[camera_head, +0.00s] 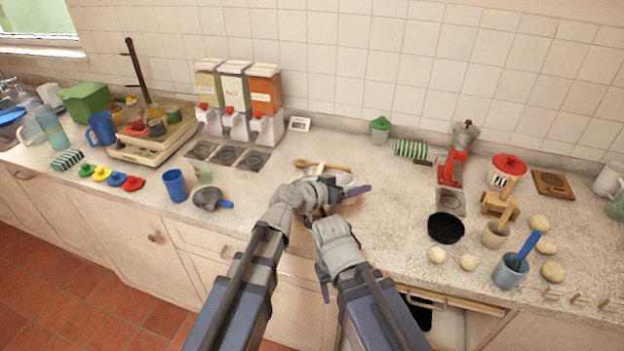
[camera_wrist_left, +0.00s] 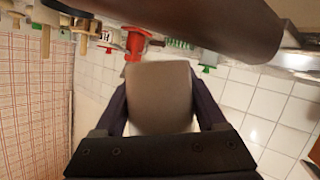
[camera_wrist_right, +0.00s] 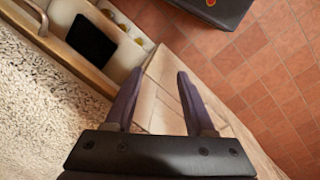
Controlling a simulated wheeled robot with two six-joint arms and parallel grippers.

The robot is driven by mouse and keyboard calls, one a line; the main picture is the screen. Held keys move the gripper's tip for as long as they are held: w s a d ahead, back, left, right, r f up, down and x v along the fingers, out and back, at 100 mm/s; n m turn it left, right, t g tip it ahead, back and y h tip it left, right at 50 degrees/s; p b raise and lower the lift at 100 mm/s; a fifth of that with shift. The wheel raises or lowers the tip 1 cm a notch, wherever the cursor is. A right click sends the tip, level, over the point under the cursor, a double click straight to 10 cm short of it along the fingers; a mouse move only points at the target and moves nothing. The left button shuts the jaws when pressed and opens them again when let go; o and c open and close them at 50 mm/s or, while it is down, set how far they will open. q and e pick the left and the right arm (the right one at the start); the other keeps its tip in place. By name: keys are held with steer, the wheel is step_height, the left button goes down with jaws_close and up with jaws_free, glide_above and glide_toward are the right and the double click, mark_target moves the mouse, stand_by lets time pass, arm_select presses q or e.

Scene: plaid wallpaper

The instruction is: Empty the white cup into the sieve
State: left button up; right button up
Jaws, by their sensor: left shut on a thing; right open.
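My left gripper (camera_head: 346,189) is shut on the white cup (camera_wrist_left: 160,97), which fills the space between its fingers in the left wrist view. In the head view only a pale bit of the cup (camera_head: 343,179) shows behind the gripper, over the counter's middle. The left wrist picture is turned over, so the wrist is rolled; the cup's mouth and contents are hidden. A grey round utensil with a blue handle (camera_head: 208,198), perhaps the sieve, lies on the counter to the left. My right gripper (camera_wrist_right: 156,78) is open and empty, low at the counter's front edge.
A wooden spoon (camera_head: 322,165) lies just behind the left gripper. A blue cup (camera_head: 175,185) and a clear glass (camera_head: 203,172) stand by the grey utensil. A black bowl (camera_head: 446,228) and several pale balls are at right. A drawer (camera_head: 450,318) is open below.

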arm_select(q)
steer(key=shift+s+d+r+m+p, duration=0.2)
steer(key=shift+r+p, duration=0.25)
steer(key=shift+r, duration=0.15)
steer(key=shift+s+d+r+m+p, duration=0.1)
steer(key=shift+r+m+p, duration=0.1)
steer(key=shift+r+p, duration=0.3)
steer(key=shift+s+d+f+m+t+y, duration=0.3)
steer(key=shift+d+m+t+y, duration=0.15)
steer(key=shift+m+y, duration=0.3)
arm_select(e)
steer(key=shift+r, duration=1.4)
